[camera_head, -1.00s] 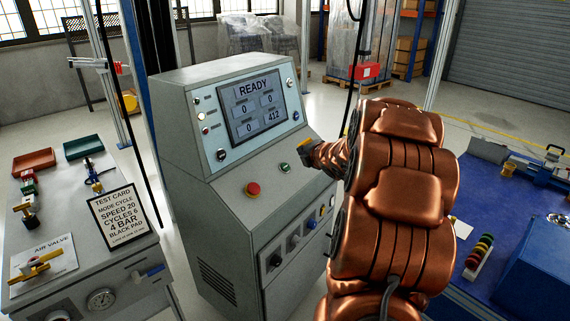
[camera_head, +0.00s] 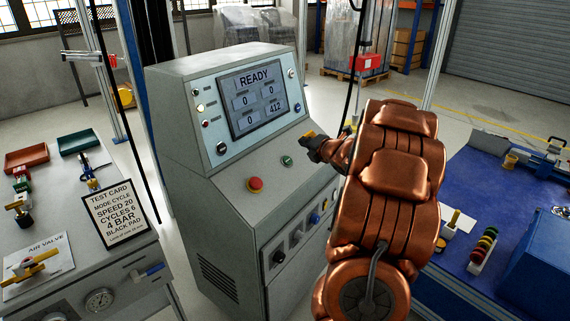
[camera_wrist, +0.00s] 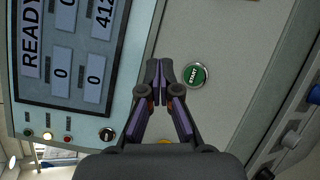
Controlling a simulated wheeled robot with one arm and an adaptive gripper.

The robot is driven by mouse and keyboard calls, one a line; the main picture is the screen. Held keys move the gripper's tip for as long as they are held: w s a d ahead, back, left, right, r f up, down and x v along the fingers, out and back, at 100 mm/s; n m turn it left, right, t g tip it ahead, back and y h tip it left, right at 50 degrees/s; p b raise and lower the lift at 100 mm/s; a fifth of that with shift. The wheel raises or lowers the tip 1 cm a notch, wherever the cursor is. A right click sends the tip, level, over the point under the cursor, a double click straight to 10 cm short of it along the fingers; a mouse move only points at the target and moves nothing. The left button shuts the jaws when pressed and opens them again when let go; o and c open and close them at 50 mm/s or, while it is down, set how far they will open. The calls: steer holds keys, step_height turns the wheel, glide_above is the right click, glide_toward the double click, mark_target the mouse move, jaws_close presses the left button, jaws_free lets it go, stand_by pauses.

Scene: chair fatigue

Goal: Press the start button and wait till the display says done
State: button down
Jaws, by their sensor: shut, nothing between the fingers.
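The green start button (camera_head: 287,160) sits on the sloped top of the grey console, right of the red emergency knob (camera_head: 255,184). In the wrist view the start button (camera_wrist: 194,75) reads START, just right of my fingertips. My gripper (camera_head: 310,138) is shut and empty above the console, apart from the button in the head view; it also shows in the wrist view (camera_wrist: 161,70). The display (camera_head: 253,101) reads READY, with 0 in several fields and 412 in one.
A test card (camera_head: 114,214) stands on the left bench, reading mode cycle, speed 20, cycles 6, 4 bar, black pad. An air valve (camera_head: 30,265) with a yellow handle lies there too. A blue table (camera_head: 460,215) with tools is at the right.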

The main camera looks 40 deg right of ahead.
mark_target(287, 156)
steer(key=shift+w+a+f+b, duration=0.15)
steer(key=shift+w+f+b, duration=0.65)
steer(key=shift+f, duration=0.25)
steer(key=shift+w+a+f+b, duration=0.15)
steer(key=shift+w+f+b, duration=0.4)
steer(key=shift+f+b, duration=0.4)
steer(key=shift+w+a+f+b, duration=0.15)
steer(key=shift+w+f+b, duration=0.6)
steer(key=shift+f, duration=0.4)
steer(key=shift+f+b, duration=0.25)
steer(key=shift+b, duration=0.05)
steer(key=shift+w+a+f+b, duration=0.1)
steer(key=shift+w+f+b, duration=0.1)
steer(key=shift+b, duration=0.1)
steer(key=shift+w+f+b, duration=0.2)
steer(key=shift+f+b, duration=0.1)
steer(key=shift+b, duration=0.15)
steer(key=shift+s+r, duration=0.1)
steer(key=shift+r, duration=0.1)
steer(key=shift+s+r+p, duration=0.35)
steer(key=shift+r+p, duration=0.05)
steer(key=shift+r, duration=0.1)
